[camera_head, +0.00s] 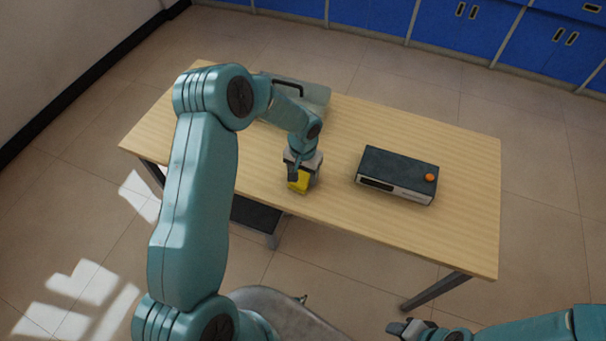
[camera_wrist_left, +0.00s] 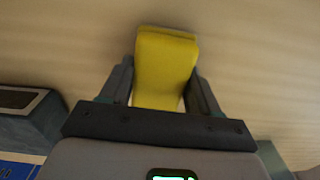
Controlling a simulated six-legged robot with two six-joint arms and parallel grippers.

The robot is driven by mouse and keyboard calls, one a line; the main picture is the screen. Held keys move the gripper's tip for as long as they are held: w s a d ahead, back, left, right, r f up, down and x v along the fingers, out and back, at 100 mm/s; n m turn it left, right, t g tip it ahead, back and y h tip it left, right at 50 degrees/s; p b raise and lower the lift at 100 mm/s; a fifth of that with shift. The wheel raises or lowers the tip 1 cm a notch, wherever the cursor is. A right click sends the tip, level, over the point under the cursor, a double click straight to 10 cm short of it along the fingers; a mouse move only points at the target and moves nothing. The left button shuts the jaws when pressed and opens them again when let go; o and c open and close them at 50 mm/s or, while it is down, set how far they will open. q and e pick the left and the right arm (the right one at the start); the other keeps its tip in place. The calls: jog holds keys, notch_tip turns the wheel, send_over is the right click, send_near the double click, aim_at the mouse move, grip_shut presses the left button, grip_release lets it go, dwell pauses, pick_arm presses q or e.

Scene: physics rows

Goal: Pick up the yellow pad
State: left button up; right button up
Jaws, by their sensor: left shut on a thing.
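The yellow pad (camera_head: 299,181) is at the front part of the wooden table in the head view, partly hidden by my left gripper (camera_head: 302,177). In the left wrist view the yellow pad (camera_wrist_left: 165,65) stands between the two fingers of my left gripper (camera_wrist_left: 163,85), which is shut on it. I cannot tell whether the pad still touches the table. My right gripper (camera_head: 408,328) is at the bottom right of the head view, away from the table; whether it is open or shut does not show clearly.
The wooden table (camera_head: 440,150) holds a dark box-like device (camera_head: 398,172) with an orange knob (camera_head: 430,177), right of my left gripper. A pale grey case with a black handle (camera_head: 289,84) stands at the back, partly behind my left arm. The table's right end is clear.

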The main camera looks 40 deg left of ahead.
aim_at(303, 173)
pick_arm(q)
notch_tip(303, 173, up, 20)
jog(key=shift+b, duration=0.4)
jog(key=shift+o, duration=0.5)
jog(key=shift+f, duration=0.15)
